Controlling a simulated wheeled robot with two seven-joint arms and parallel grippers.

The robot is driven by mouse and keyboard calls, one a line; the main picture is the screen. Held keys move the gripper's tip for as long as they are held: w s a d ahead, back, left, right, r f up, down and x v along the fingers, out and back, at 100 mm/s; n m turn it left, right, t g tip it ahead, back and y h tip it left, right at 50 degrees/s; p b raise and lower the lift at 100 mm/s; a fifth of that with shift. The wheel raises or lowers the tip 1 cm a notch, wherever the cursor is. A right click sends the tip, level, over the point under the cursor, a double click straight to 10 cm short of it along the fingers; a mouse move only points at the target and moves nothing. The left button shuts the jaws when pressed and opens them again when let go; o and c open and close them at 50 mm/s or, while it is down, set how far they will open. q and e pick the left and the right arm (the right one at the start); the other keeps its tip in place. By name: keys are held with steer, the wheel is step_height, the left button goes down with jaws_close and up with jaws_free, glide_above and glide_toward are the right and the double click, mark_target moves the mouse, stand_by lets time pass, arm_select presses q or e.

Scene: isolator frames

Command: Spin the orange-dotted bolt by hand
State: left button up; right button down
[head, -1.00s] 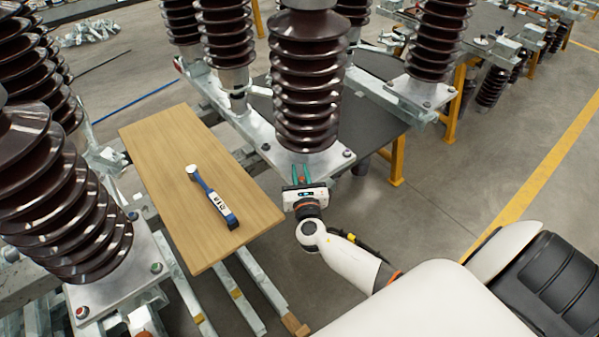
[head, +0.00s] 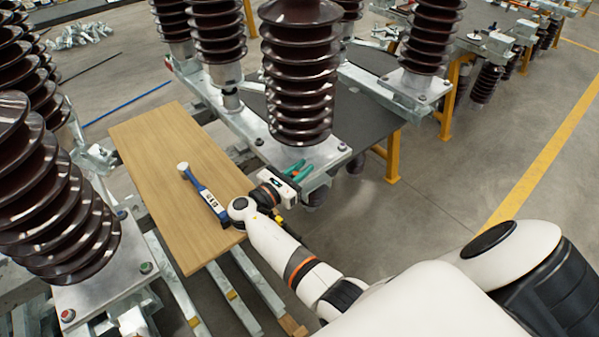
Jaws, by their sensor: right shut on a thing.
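My right gripper (head: 298,170) is at the front corner of the metal base plate (head: 318,160) under the middle insulator. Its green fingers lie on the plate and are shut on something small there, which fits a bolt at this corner. My left gripper is not in view.
A torque wrench (head: 203,195) with a blue handle lies on the wooden board (head: 160,150) beside my forearm. Ribbed brown insulators (head: 300,80) stand close behind and at left. The left base plate (head: 110,275) carries a red-marked bolt (head: 68,315) and a green-marked bolt (head: 145,267). Open floor lies at right.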

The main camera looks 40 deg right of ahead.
steer(key=shift+s+m+g+b, duration=0.15)
steer(key=shift+m+g+b, duration=0.3)
steer(key=shift+m+g, duration=0.65)
steer(key=shift+s+m+g+b, duration=0.1)
steer(key=shift+m+g+b, duration=0.45)
steer(key=shift+g, duration=1.05)
steer(key=shift+m, duration=0.25)
steer(key=c, duration=1.3)
jaws_free()
